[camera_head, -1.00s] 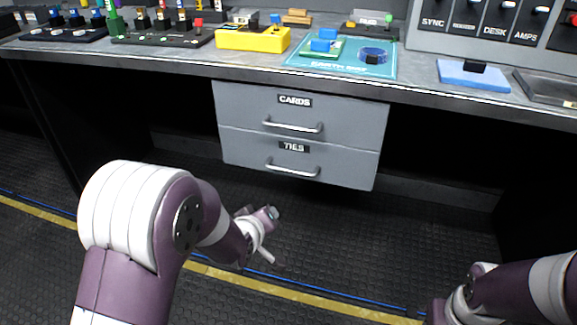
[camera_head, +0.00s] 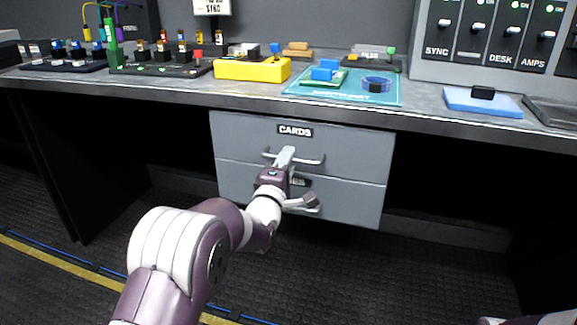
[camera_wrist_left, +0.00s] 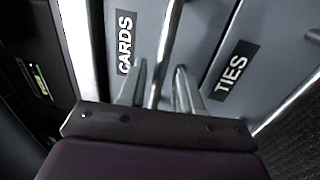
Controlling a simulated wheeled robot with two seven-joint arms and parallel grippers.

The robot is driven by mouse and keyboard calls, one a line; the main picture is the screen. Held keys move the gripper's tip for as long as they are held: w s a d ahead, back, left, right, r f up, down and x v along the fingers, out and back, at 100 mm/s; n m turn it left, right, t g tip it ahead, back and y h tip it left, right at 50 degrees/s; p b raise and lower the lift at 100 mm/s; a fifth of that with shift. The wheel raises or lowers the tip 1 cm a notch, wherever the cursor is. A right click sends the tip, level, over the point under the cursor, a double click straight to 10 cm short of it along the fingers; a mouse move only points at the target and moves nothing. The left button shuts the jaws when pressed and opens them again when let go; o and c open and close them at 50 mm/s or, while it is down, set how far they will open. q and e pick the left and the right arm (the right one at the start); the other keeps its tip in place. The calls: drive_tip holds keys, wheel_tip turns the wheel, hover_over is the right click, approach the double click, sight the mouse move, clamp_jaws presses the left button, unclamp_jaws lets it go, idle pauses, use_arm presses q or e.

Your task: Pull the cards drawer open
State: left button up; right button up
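The grey cards drawer (camera_head: 240,140) is the upper of two drawers under the desk, and its front looks flush with the ties drawer (camera_head: 350,205) below. Its metal bar handle (camera_head: 312,161) is partly hidden by my left gripper (camera_head: 284,157). In the left wrist view, the left gripper (camera_wrist_left: 160,88) has one finger on each side of the cards handle (camera_wrist_left: 167,50), with gaps showing between bar and fingers. It is open around the bar. My right gripper is out of view; only a bit of that arm shows at the bottom right.
The desk top (camera_head: 430,105) overhangs the drawers. On it are a yellow box (camera_head: 250,70), a teal mat (camera_head: 300,93), a blue pad (camera_head: 470,101) and a switch panel (camera_head: 432,55). The floor in front of the drawers is clear.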

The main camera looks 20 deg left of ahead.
use_arm(q)
drive_tip(key=shift+w+r, duration=0.15)
drive_tip(key=shift+w, duration=0.5)
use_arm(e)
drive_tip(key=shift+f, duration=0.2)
use_arm(q)
clamp_jaws()
